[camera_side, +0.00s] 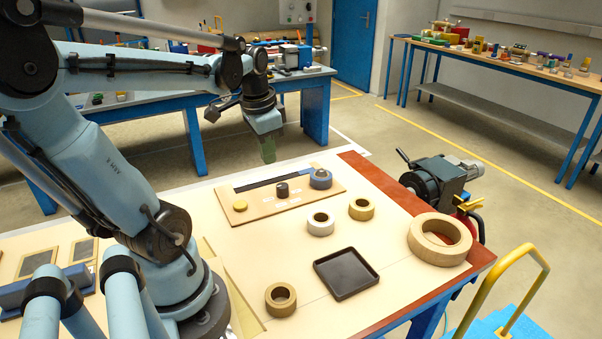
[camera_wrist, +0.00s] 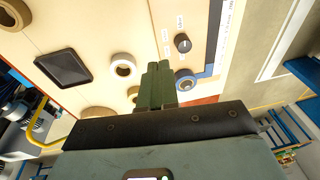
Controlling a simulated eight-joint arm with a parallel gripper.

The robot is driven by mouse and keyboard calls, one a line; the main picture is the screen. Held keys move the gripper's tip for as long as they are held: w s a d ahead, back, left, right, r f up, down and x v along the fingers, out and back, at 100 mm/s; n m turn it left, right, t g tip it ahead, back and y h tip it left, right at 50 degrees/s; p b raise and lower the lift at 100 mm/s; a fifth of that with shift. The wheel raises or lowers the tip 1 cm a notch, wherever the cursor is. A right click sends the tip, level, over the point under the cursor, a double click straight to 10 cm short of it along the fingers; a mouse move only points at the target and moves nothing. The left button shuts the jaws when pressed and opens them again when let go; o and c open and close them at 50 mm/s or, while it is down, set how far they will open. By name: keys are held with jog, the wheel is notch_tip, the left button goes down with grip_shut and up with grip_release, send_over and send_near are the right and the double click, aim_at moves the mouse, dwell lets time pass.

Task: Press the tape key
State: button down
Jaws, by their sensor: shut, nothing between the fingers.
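In the side view a tan control board (camera_side: 258,207) lies on the table. On it are a yellow round button (camera_side: 240,206), a black knob (camera_side: 282,190) and a blue-grey round part (camera_side: 320,179). I cannot read its small labels, so I cannot tell which control is the tape key. My gripper (camera_side: 269,158) is shut and empty, its green fingers pointing down above the board's back edge, apart from it. In the wrist view the shut fingers (camera_wrist: 156,80) show near the black knob (camera_wrist: 182,43) and the blue-grey part (camera_wrist: 185,83). The yellow button is not visible there.
A white ring (camera_side: 320,224), tan rings (camera_side: 361,209) (camera_side: 281,299) and a large tan ring (camera_side: 440,239) lie on the table. A black tray (camera_side: 346,273) is at the front. A motor unit (camera_side: 436,183) stands by the right edge.

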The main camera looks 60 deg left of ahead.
jog(key=g+h, duration=0.1)
jog(key=g, duration=0.1)
send_over(241, 203)
jog(key=shift+s+d+r, duration=0.1)
jog(key=shift+s+r, duration=0.05)
jog(key=shift+r, duration=0.2)
jog(key=shift+f, duration=7.05)
jog(key=shift+f, duration=0.1)
jog(key=shift+f, duration=0.8)
jog(key=shift+r, duration=0.1)
notch_tip(241, 203, up, 14)
jog(key=shift+r, duration=0.15)
